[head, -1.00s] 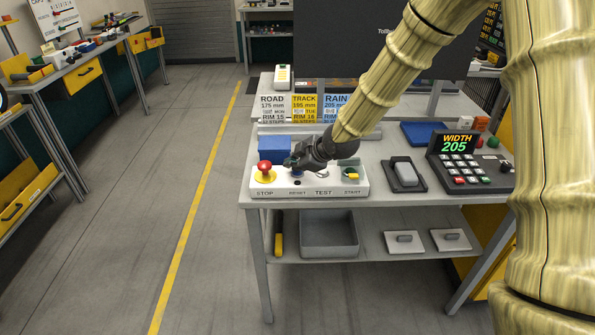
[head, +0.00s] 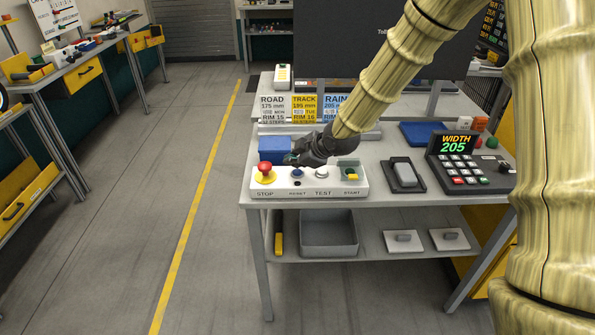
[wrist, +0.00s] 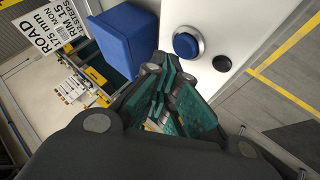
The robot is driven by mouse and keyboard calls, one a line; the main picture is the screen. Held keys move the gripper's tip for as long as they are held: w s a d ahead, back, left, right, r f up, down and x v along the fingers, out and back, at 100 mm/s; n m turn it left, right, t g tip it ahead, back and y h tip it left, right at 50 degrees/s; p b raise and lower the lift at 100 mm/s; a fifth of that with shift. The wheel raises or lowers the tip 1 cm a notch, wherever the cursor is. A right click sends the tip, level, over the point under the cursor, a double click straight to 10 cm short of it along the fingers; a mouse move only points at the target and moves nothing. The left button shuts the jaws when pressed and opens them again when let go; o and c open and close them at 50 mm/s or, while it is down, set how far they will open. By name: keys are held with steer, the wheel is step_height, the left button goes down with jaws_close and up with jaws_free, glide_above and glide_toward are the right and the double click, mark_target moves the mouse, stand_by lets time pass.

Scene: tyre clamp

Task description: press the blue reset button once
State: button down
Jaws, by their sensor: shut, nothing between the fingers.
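The blue reset button (head: 297,173) sits on a white control panel (head: 350,188) at the bench's front edge, above the label RESET. In the wrist view the button (wrist: 186,45) shows as a blue dome in a grey metal ring, uncovered, with a small dark round spot beside it on the panel. My gripper (head: 288,159) is shut and empty, just behind the button and apart from it. In the wrist view the closed fingers (wrist: 168,82) point toward the area beside the button. The button's travel cannot be judged.
On the panel, a red stop knob (head: 264,169) stands left of the button; a white test button (head: 322,173) and the start control (head: 351,174) are to the right. A blue box (head: 271,146) stands behind the panel. A keypad display (head: 458,145) reads WIDTH 205.

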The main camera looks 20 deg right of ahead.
mark_target(296, 172)
steer(key=shift+r+p, duration=1.9)
steer(key=shift+r, duration=0.7)
steer(key=shift+d+f, duration=0.1)
